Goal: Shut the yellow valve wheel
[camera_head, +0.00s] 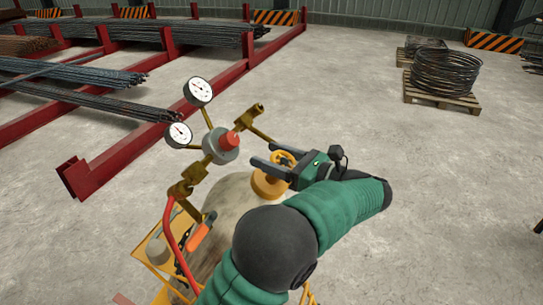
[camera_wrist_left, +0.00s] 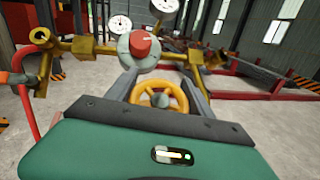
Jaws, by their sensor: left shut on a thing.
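The yellow valve wheel (camera_head: 283,159) sits on top of a tank, beside a brass regulator (camera_head: 221,145) with a red knob and two round gauges. In the left wrist view the yellow wheel (camera_wrist_left: 160,99) shows between my fingers, with a grey hub in its middle. My left gripper (camera_head: 270,155) has a green body and dark fingers, one on each side of the wheel, and is shut on it. The fingers also show in the left wrist view (camera_wrist_left: 160,88). The lower part of the wheel is hidden by the gripper body there. My right gripper is not in view.
A red hose (camera_head: 171,225) and an orange-handled part (camera_head: 201,232) hang on the yellow cart (camera_head: 160,250) beside the tank. Red racks with rebar (camera_head: 100,100) stand behind at left. Wire coils on a pallet (camera_head: 445,75) are at back right. The floor at right is clear.

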